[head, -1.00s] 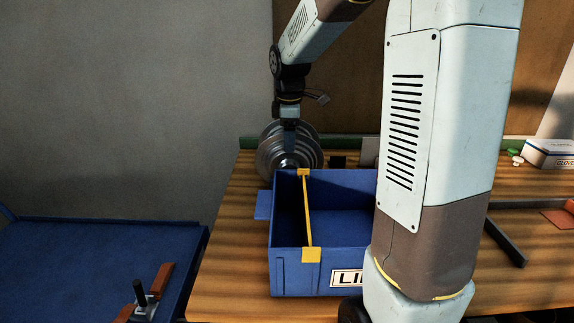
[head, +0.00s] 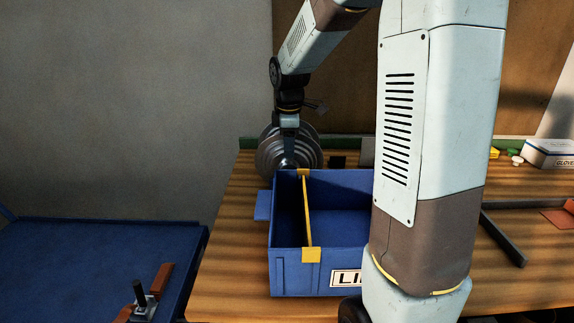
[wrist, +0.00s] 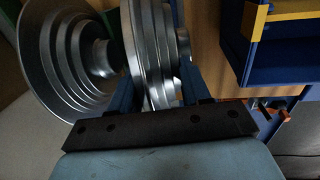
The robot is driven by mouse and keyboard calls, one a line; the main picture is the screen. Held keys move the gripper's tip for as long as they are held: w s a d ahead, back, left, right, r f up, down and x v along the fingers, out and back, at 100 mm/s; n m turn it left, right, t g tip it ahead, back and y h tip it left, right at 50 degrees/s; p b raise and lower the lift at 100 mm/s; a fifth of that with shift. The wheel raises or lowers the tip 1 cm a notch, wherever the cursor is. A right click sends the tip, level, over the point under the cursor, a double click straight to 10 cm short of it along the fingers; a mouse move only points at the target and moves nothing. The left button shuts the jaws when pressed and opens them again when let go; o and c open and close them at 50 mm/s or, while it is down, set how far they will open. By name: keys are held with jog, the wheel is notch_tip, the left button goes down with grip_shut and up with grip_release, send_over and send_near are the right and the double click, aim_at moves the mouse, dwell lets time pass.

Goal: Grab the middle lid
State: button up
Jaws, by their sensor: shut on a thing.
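Several round, stepped silver metal lids stand on edge behind the blue bin. In the head view they overlap, with the front lid (head: 270,160) facing me, its knob near the bin's back edge. My gripper (head: 288,142) comes down on them from above. In the wrist view one lid (wrist: 147,45) is between the two blue fingers of my gripper (wrist: 157,78), which is shut on it. Another lid (wrist: 62,55) stands apart to its left, knob toward it. The lids' lower parts and any rack are hidden, so I cannot tell whether the held lid is the middle one.
The blue bin (head: 288,272) with a yellow divider (head: 307,212) stands on the wooden table (head: 232,235), close in front of the lids. A blue tray table (head: 90,255) is at the left. A glove box (head: 550,153) and a dark bar (head: 503,238) are at the right.

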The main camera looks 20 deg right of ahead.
grip_shut()
jog(key=shift+r, duration=0.1)
